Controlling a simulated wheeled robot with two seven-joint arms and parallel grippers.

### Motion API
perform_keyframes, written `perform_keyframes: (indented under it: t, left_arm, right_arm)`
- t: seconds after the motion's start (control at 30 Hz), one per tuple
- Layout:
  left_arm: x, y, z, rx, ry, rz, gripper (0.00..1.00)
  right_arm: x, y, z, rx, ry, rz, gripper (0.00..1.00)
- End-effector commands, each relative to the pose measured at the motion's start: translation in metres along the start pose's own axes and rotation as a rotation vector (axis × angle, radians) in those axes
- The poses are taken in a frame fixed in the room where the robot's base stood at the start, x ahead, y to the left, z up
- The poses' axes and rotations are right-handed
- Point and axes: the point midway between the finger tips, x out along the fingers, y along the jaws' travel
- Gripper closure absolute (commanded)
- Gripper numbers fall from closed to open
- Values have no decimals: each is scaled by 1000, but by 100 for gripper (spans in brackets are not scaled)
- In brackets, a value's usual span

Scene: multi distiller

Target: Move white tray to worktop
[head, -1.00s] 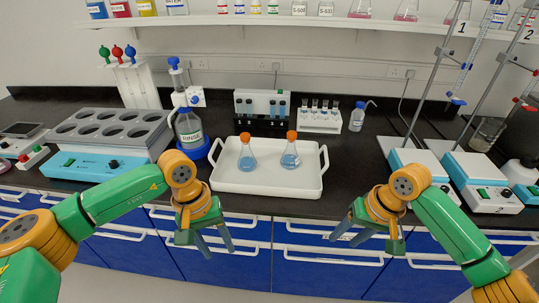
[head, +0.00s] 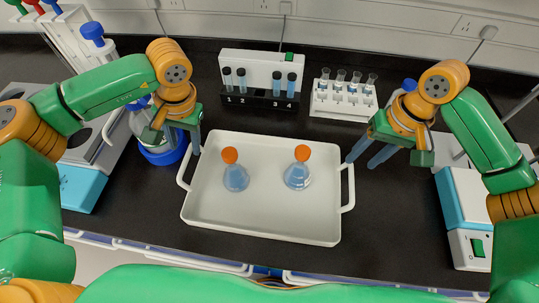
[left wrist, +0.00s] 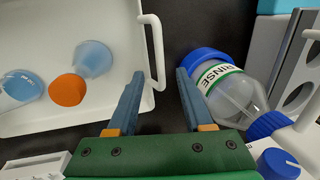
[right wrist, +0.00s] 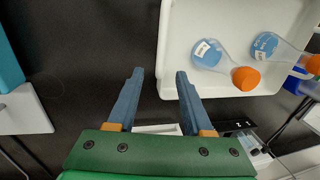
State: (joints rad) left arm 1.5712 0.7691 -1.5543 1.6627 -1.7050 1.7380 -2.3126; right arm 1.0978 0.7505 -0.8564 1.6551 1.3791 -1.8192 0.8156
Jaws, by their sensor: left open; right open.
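The white tray (head: 262,216) lies on the black worktop and has a handle at each short side. Two flasks with orange stoppers and blue liquid stand in it, a left flask (head: 236,174) and a right flask (head: 298,172). My left gripper (head: 178,152) is open and empty just beside the left handle (head: 184,168). In the left wrist view the handle (left wrist: 157,50) lies ahead of the fingers, not between them. My right gripper (head: 363,162) is open and empty near the right handle (head: 348,188). In the right wrist view its fingers (right wrist: 157,80) point at the tray's edge.
The rinse bottle (left wrist: 222,82) stands very close to my left gripper. A numbered tube rack (head: 262,100) and a white vial rack (head: 342,104) stand behind the tray. A stirrer (head: 470,215) is at the right. Bare worktop (head: 395,215) lies right of the tray.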

Motion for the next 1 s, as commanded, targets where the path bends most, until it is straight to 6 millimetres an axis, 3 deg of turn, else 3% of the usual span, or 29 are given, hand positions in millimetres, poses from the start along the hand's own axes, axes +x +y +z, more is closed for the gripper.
perform_keyframes:
  t: [0.3, 0.7, 1.0]
  left_arm:
    - [3, 0, 0, -1, -1, 1, 49]
    - [60, 0, 0, -1, -2, 1, 49]
    - [71, 0, 0, -1, 0, 1, 49]
  right_arm:
    - [3, 0, 0, 0, -1, 0, 49]
    - [60, 0, 0, 1, -2, 0, 49]
    - [72, 0, 0, 0, 0, 0, 49]
